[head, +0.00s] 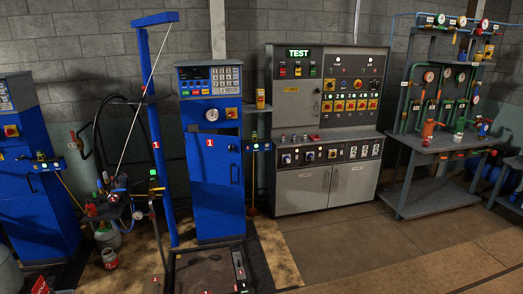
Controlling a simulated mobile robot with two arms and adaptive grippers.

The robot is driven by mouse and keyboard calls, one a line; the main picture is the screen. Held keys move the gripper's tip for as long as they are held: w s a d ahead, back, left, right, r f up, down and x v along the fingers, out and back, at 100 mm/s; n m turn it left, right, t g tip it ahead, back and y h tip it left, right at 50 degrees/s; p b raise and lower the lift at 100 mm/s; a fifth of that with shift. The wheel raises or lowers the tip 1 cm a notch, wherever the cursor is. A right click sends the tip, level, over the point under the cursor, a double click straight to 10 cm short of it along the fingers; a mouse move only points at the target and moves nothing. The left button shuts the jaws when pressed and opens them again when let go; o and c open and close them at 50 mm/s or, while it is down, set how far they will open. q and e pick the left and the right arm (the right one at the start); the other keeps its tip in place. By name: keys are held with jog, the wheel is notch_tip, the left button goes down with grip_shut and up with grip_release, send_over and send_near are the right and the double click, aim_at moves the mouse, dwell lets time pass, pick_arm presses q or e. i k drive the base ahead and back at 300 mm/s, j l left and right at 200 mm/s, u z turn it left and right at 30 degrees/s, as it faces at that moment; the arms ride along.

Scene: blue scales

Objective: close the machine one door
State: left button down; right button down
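Machine one is a tall blue cabinet (212,215) left of centre, with a red "1" label on its front. Its upper face carries a keypad and display panel (210,80) and a round gauge (212,115). Neither of my grippers is in view.
A grey control console (325,130) is to the right, a workbench (435,145) beyond. Open floor (345,245) lies front right.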

aim_at(209, 159)
jog(key=i+l, duration=0.15)
jog(key=i, duration=0.4)
jog(key=i+l, duration=0.1)
jog(key=i, duration=0.45)
jog(key=i+l, duration=0.15)
jog(key=i, duration=0.4)
jog(key=i+l, duration=0.15)
jog(key=i, duration=0.4)
